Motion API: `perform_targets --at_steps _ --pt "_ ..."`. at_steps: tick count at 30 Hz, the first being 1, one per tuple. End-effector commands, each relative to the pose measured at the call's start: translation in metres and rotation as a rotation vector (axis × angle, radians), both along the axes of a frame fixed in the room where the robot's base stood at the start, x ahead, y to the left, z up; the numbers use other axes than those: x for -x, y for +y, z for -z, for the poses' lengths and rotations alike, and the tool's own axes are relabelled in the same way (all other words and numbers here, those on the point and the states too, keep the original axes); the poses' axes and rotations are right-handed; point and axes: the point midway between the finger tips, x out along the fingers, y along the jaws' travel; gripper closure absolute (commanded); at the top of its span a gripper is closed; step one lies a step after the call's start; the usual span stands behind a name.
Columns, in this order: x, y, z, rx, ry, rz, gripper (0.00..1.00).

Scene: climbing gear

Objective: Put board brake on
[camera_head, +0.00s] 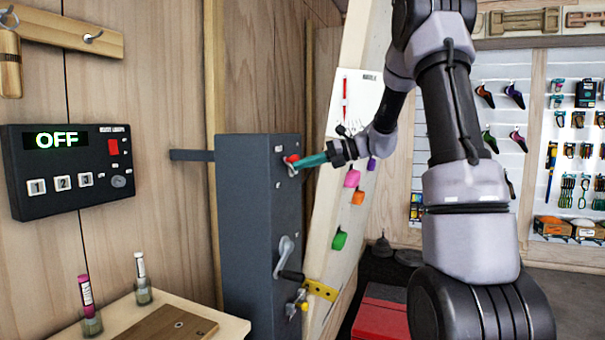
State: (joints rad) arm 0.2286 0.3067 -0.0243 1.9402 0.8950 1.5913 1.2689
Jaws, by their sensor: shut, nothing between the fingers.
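The grey steel cabinet (250,230) stands beside the tilted wooden climbing board (322,225). On the cabinet's upper right face is a small lever with a red grip (291,159), likely the board brake. My gripper (303,162) comes in from the right with its teal fingers shut and empty. Its tips are at the red-gripped lever and partly overlap its mount. I cannot tell whether they touch it. A black control box (70,165) on the wall reads OFF.
My arm fills the right middle. A wooden table (228,326) with two small bottles stands at front left. A red box (383,312) lies on the dark floor below the board. Gear hangs on pegboards at the back right. A yellow bracket (322,289) joins the board's lower edge.

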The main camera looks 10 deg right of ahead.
Motion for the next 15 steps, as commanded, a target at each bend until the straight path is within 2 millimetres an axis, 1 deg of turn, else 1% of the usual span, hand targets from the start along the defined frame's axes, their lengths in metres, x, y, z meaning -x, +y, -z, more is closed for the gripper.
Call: perform_targets --at_steps 9,15 --pt "-0.012 -0.008 -0.022 -0.177 0.242 -0.001 1.00" --pt "-0.021 -0.015 -0.033 -0.288 0.398 0.000 1.00"
